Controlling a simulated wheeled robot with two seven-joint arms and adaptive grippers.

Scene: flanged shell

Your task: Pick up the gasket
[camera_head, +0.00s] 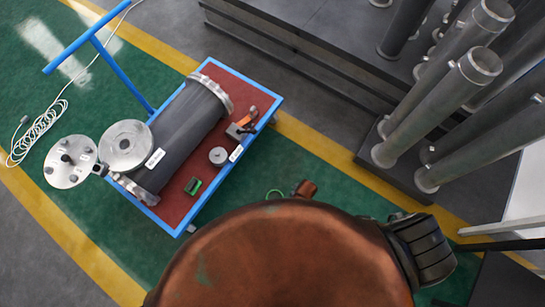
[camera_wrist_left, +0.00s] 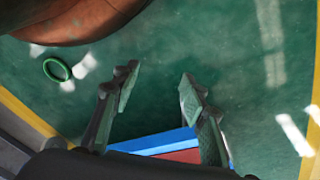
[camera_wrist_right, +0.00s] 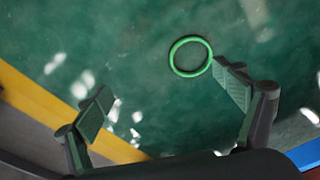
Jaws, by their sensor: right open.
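The gasket is a thin bright green ring (camera_wrist_right: 172,57), lying flat on the green floor in the right wrist view. It also shows at the left of the left wrist view (camera_wrist_left: 46,70). In the head view only a small green arc of it (camera_head: 275,190) shows, the rest hidden. My right gripper (camera_wrist_right: 162,80) is open and empty, its right fingertip near the ring in the picture; I cannot tell how high it is above it. My left gripper (camera_wrist_left: 158,82) is open and empty, with the ring well to its left. I cannot make out either gripper's fingers in the head view.
A blue-framed cart with a red top (camera_head: 217,178) carries a grey flanged shell (camera_head: 187,128), a small green-black item (camera_head: 193,186) and an orange-handled tool (camera_head: 243,122). A round flange cover (camera_head: 70,162) is left of it. Grey pipes (camera_head: 430,110) stand right.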

